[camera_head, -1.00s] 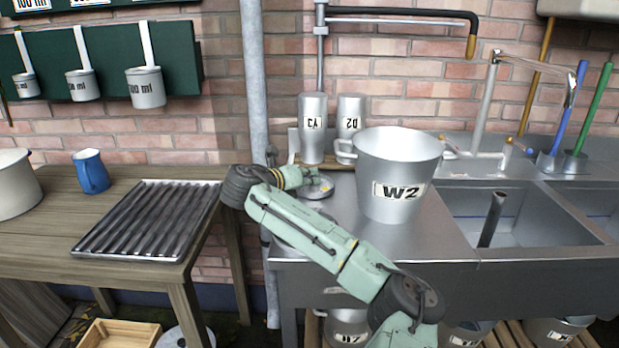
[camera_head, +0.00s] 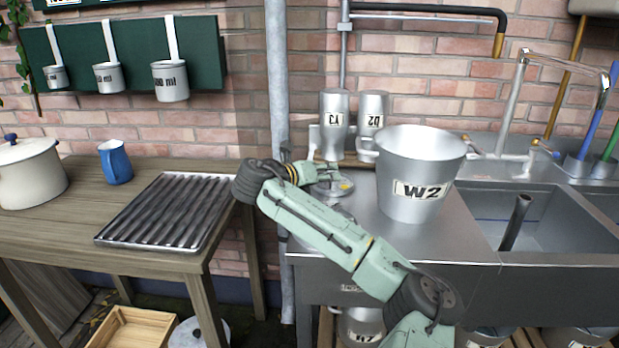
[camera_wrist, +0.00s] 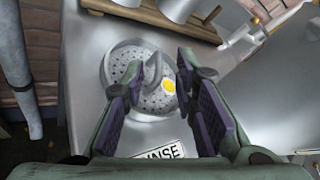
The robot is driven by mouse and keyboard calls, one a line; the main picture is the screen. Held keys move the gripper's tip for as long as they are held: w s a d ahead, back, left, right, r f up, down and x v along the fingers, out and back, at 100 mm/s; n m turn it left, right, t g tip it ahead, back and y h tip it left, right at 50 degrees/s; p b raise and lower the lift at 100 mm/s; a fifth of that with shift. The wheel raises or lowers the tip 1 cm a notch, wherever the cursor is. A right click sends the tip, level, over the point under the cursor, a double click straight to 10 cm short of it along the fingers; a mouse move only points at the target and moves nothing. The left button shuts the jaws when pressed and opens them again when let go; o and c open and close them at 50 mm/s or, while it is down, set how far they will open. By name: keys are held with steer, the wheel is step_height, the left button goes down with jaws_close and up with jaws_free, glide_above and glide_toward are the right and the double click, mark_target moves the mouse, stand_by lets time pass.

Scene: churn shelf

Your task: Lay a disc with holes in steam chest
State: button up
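The disc with holes (camera_wrist: 135,64) is a round grey perforated plate with an upright looped handle and a yellow spot, lying on the metal counter. In the head view the disc (camera_head: 336,190) shows as a small round shape left of the W2 bucket. My gripper (camera_wrist: 171,68) is open, its two dark-padded fingers reaching over the disc near its handle. I cannot tell whether they touch it. In the head view my gripper (camera_head: 322,175) is at the disc, partly hidden by my arm. I cannot tell which thing is the steam chest.
The W2 bucket (camera_head: 405,160) stands close right of my gripper. Two labelled metal cans (camera_head: 335,115) stand behind it. The sink (camera_head: 540,225) is at right. A wooden table (camera_head: 75,215) at left holds a ridged metal tray (camera_head: 165,212), a blue jug (camera_head: 115,165) and a white lidded pot (camera_head: 30,178).

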steer(key=v, duration=0.6)
steer(key=shift+s+a+r+b, duration=0.1)
steer(key=shift+s+a+b, duration=0.15)
steer(key=shift+b, duration=0.15)
steer(key=shift+s+a+r+p, duration=0.2)
steer(key=shift+a+r+p, duration=0.2)
steer(key=shift+p, duration=0.2)
steer(key=shift+s+a+r+p, duration=0.3)
steer(key=shift+r+p, duration=0.2)
steer(key=shift+p, duration=0.1)
steer(key=shift+s+a+p, duration=0.25)
steer(key=shift+s+p, duration=0.15)
steer(key=shift+p, duration=0.3)
steer(key=shift+s+d+f+p, duration=0.2)
steer(key=shift+s+f+p, duration=0.15)
steer(key=shift+p, duration=0.1)
